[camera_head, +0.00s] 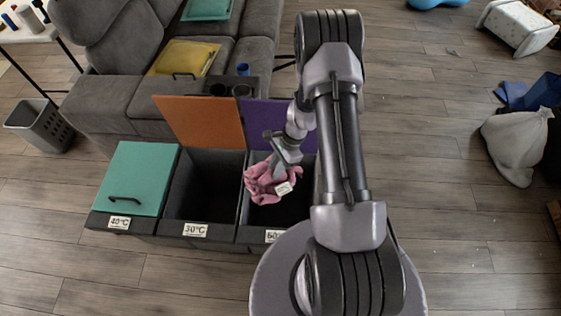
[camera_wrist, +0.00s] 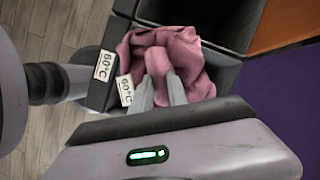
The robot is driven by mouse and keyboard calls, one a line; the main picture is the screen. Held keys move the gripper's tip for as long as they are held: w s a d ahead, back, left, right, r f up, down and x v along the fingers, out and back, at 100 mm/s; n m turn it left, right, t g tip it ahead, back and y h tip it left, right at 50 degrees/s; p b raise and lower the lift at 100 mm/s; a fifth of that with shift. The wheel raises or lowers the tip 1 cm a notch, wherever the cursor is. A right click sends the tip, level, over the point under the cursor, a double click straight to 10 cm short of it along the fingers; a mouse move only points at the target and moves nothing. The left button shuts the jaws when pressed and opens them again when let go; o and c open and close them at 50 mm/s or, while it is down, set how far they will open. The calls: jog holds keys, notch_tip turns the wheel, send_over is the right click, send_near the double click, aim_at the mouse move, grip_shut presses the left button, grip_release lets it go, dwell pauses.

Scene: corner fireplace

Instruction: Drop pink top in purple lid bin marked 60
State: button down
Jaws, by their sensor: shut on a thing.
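The pink top (camera_head: 262,184) is bunched up and hangs from my gripper (camera_head: 285,172) over the open bin marked 60°C (camera_head: 259,215). In the wrist view my gripper (camera_wrist: 162,92) is shut on the pink top (camera_wrist: 188,52), and a 60°C tag (camera_wrist: 125,90) hangs from the cloth. The bin's own 60°C label (camera_wrist: 104,64) shows beside it. The bin's purple lid (camera_head: 262,112) stands raised behind it, partly hidden by my arm. How far the cloth reaches below the rim is hard to tell.
Left of it stand the open 30°C bin (camera_head: 207,190) with raised orange lid (camera_head: 203,120) and the closed 40°C bin with teal lid (camera_head: 140,175). A grey sofa (camera_head: 100,100) stands behind. A grey basket (camera_head: 38,124) is at far left. Floor is clear in front.

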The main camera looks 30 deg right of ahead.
aim_at(284, 176)
jog(key=m, duration=0.1)
jog(key=d+m, duration=0.1)
jog(key=s+d+t, duration=0.1)
jog(key=shift+d+f+m, duration=0.25)
jog(key=shift+f+m, duration=0.1)
jog(key=shift+m, duration=0.05)
jog(key=shift+s+d+f, duration=0.1)
jog(key=shift+d+f, duration=0.05)
jog(key=shift+d, duration=0.05)
jog(key=f+b, duration=0.4)
jog(key=f, duration=0.2)
jog(key=shift+w, duration=0.2)
jog(key=c, duration=1.2)
grip_release()
jog(key=shift+r, duration=0.1)
